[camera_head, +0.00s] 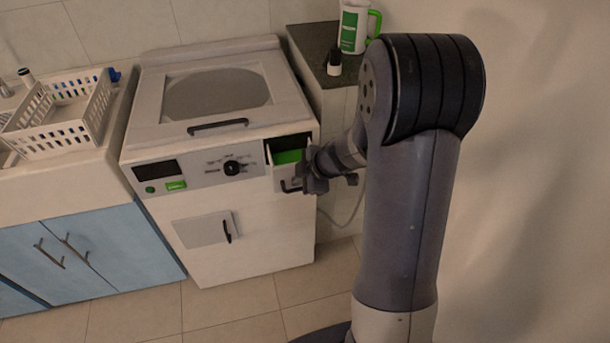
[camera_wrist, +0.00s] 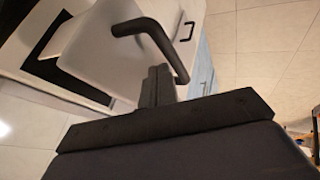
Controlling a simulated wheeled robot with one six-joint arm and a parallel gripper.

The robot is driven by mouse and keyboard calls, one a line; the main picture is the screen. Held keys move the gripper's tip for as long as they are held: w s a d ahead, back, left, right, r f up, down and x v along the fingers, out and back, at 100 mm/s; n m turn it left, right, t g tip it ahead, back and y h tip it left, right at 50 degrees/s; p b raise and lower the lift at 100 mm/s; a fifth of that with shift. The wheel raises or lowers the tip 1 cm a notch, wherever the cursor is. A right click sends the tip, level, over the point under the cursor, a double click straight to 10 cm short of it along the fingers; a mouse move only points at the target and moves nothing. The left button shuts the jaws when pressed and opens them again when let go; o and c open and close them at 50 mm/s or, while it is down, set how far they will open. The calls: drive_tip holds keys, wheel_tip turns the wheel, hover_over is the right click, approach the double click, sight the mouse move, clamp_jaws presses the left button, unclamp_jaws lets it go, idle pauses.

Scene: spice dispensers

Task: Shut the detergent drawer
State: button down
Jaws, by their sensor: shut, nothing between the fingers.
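The detergent drawer (camera_head: 288,171) is at the top right of the white washing machine's front panel. It stands open, pulled out, with a green inside showing and a dark handle (camera_head: 291,187) on its front. My gripper (camera_head: 312,184) is at the drawer's right front, partly hiding it. In the wrist view the dark bent handle (camera_wrist: 150,38) is close ahead, on the white drawer front (camera_wrist: 105,55). The shut fingers (camera_wrist: 158,85) point at the drawer front just below the handle. I cannot tell whether they touch it.
The washing machine (camera_head: 245,240) has a lid on top and a knob on its panel. A dark counter (camera_head: 318,45) with a white and green jug (camera_head: 353,28) and a small dark bottle (camera_head: 334,62) stands right. A white basket (camera_head: 60,118) is left. The floor in front is clear.

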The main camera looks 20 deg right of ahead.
drive_tip(key=shift+w+a+f, duration=0.1)
drive_tip(key=shift+f, duration=0.05)
drive_tip(key=b, duration=0.9)
approach(281, 158)
drive_tip(key=x, duration=0.4)
drive_tip(key=shift+w+f, duration=0.1)
drive_tip(key=shift+f, duration=0.1)
drive_tip(key=shift+w+r, duration=0.1)
drive_tip(key=shift+r, duration=0.2)
